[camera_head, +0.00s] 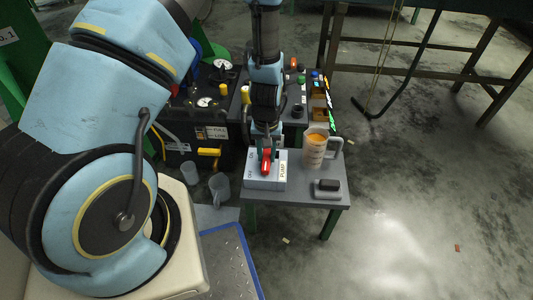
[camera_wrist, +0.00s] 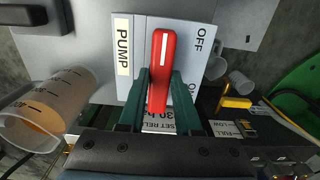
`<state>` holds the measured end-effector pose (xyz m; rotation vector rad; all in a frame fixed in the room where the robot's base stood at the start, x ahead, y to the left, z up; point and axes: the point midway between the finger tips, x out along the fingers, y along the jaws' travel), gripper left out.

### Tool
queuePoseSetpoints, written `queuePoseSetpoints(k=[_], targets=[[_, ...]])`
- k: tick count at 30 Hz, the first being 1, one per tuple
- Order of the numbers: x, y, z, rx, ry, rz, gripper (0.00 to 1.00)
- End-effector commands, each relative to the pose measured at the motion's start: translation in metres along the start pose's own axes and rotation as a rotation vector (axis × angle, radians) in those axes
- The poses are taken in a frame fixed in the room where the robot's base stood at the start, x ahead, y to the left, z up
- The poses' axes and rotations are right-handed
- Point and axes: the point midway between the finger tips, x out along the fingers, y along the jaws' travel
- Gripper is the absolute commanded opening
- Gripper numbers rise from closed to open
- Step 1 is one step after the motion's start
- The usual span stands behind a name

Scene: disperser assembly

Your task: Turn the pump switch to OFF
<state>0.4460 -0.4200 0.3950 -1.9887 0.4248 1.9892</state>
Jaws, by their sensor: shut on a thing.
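The pump switch is a light box (camera_head: 279,183) on the corner of a small grey table. It also shows in the wrist view (camera_wrist: 215,68), labelled PUMP on one side and OFF and ON on the other. Its red handle (camera_wrist: 161,55) has a white line and lies nearly upright in the wrist picture, its lower end on the ON side. In the head view the handle (camera_head: 266,163) shows below my gripper (camera_head: 267,146). My gripper (camera_wrist: 159,80) is shut on the handle, with a green finger on each side. The fingers hide part of the box.
A beaker (camera_head: 314,149) with orange contents stands right of the box. A small dark-topped block (camera_head: 328,188) lies near the table's front edge. A black machine with gauges and a yellow lever (camera_head: 209,152) stands to the left. Grey mugs (camera_head: 219,188) stand below it.

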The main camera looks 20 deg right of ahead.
Motion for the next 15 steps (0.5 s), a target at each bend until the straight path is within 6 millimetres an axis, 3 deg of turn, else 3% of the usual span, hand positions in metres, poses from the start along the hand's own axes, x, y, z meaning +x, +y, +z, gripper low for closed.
queuePoseSetpoints(k=[5, 6, 13, 15], targets=[[0.0, -0.0001, 0.0002, -0.003, -0.001, 0.0, 0.0], [0.0, -0.0001, 0.0002, -0.003, 0.0, 0.0, 0.37], [0.0, -0.0001, 0.0001, -0.001, 0.0, 0.0, 0.62], [0.0, 0.0, 0.0, -0.001, 0.0, 0.0, 0.62]])
